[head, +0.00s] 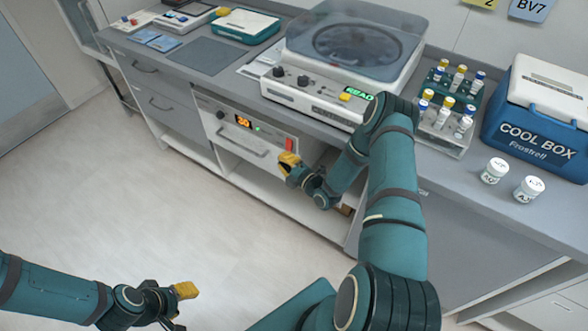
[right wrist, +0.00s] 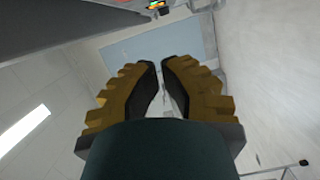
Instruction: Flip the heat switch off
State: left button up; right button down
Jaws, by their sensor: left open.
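The heat switch (head: 290,144) is a small red rocker at the right end of the front panel of a white heating unit (head: 246,139) under the counter. The panel also has a knob, an orange display reading 30 and a green light. My right gripper (head: 289,158) is just below the switch in the head view, with its yellow fingertips close together and nothing between them. Whether it touches the panel cannot be told. The right wrist view also shows its fingers (right wrist: 160,66) nearly meeting. My left gripper (head: 181,306) is open and empty over the floor, lower left.
A centrifuge (head: 318,100) stands on the counter above the heating unit. A rack of capped tubes (head: 446,108), two white jars (head: 512,178) and a blue cool box (head: 538,128) stand to its right. An open shelf lies below the unit. The floor at left is clear.

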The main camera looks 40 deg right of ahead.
aim_at(289, 145)
jog(key=shift+w+d+f+b, duration=0.2)
jog(key=shift+w+d, duration=0.65)
jog(key=shift+w, duration=0.05)
jog(key=shift+w+d+f+b, duration=0.15)
jog(key=shift+w+d, duration=0.65)
jog(key=shift+w, duration=0.05)
